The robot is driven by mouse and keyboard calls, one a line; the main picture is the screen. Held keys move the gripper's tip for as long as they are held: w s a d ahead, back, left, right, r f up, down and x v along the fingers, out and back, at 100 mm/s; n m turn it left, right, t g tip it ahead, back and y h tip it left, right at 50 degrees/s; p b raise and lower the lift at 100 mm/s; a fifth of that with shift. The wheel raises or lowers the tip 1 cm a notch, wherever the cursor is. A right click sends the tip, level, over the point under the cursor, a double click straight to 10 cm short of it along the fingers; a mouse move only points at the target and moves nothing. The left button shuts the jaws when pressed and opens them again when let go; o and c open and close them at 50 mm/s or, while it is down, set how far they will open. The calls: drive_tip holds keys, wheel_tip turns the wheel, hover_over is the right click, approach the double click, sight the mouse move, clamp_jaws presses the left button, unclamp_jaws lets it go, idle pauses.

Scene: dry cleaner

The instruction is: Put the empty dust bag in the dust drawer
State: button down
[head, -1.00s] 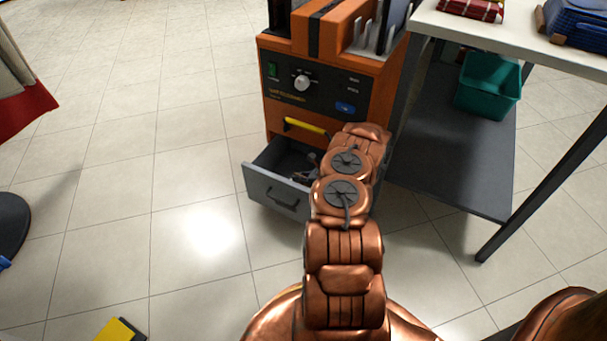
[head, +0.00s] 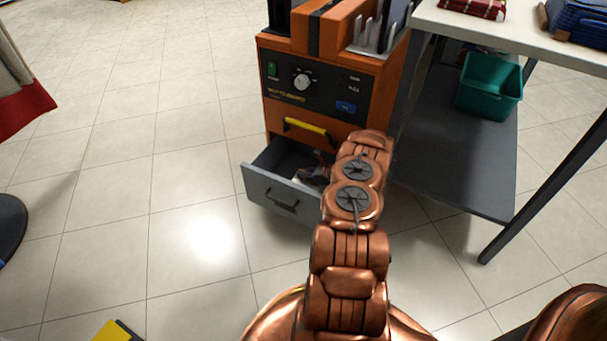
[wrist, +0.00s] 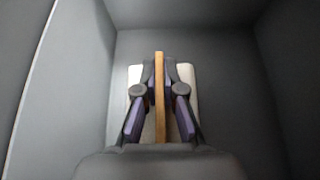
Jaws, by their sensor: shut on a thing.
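The dust drawer (head: 268,193) is a grey, open-topped drawer pulled out at the bottom of the orange machine (head: 281,116). My gripper (wrist: 160,76) is down between the drawer's grey walls (wrist: 75,85). It is shut on the tan, upright edge of the dust bag (wrist: 159,112). The bag's pale body shows behind and below the fingers in the wrist view. In the head view a small pale part of the bag (head: 309,177) shows inside the drawer. My arm hides the drawer's right side. I cannot tell whether the bag touches the drawer floor.
A yellow handle (head: 305,127) sits on the machine just above the drawer. A table (head: 490,33) with a lower shelf (head: 450,160) stands close on the right, with a green bin (head: 488,90) on that shelf.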

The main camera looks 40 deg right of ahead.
drive_tip(key=shift+f, duration=0.5)
drive_tip(key=c, duration=1.3)
unclamp_jaws()
drive_tip(key=shift+r, duration=0.1)
